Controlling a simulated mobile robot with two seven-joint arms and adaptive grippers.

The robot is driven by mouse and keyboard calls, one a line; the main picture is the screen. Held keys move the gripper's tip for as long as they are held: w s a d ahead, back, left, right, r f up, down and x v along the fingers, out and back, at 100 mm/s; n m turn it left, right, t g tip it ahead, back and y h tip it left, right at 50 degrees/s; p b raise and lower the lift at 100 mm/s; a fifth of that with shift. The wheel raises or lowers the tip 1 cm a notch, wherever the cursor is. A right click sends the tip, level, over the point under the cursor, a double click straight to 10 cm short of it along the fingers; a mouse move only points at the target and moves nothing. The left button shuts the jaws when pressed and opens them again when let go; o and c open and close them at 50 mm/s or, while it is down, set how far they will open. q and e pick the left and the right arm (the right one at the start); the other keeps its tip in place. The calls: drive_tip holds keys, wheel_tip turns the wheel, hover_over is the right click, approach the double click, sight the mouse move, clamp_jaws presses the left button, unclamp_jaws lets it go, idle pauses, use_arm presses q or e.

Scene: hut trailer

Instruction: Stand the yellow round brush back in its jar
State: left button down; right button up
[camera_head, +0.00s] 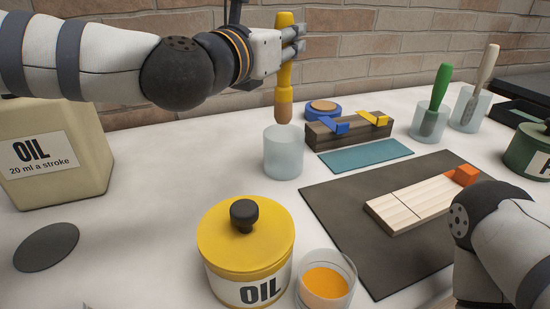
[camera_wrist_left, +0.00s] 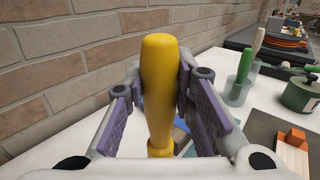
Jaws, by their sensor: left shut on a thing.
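The yellow round brush (camera_head: 284,75) is upright with its tan bristle end down. My left gripper (camera_head: 290,48) is shut on its handle and holds it above the table. In the left wrist view the yellow handle (camera_wrist_left: 159,90) stands between my left gripper's pads (camera_wrist_left: 160,100). An empty-looking frosted jar (camera_head: 283,155) stands on the table just below the brush. The bristle tip appears at about the height of the jar's rim or slightly above it, and I cannot tell whether it is inside. My right arm comes in at the lower right, its gripper out of view.
A yellow oil tin (camera_head: 222,245) and a glass of orange oil (camera_head: 327,282) stand in front. A wooden rest (camera_head: 348,131) with blue and yellow clips is right of the jar. Jars with a green brush (camera_head: 437,92) and a pale brush (camera_head: 484,80) stand farther right. A brick wall runs behind.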

sight(282, 98)
use_arm(q)
wheel_tip(282, 98, down, 10)
drive_tip(key=shift+d+r+b, duration=0.1)
drive_tip(key=shift+d+b, duration=0.05)
drive_tip(key=shift+b, duration=0.3)
drive_tip(key=shift+f, duration=0.2)
drive_tip(key=c, duration=1.4)
unclamp_jaws()
drive_tip(key=shift+o, duration=0.2)
drive_tip(key=shift+r, duration=0.35)
drive_tip(key=v, duration=1.2)
drive_tip(key=shift+f, duration=0.2)
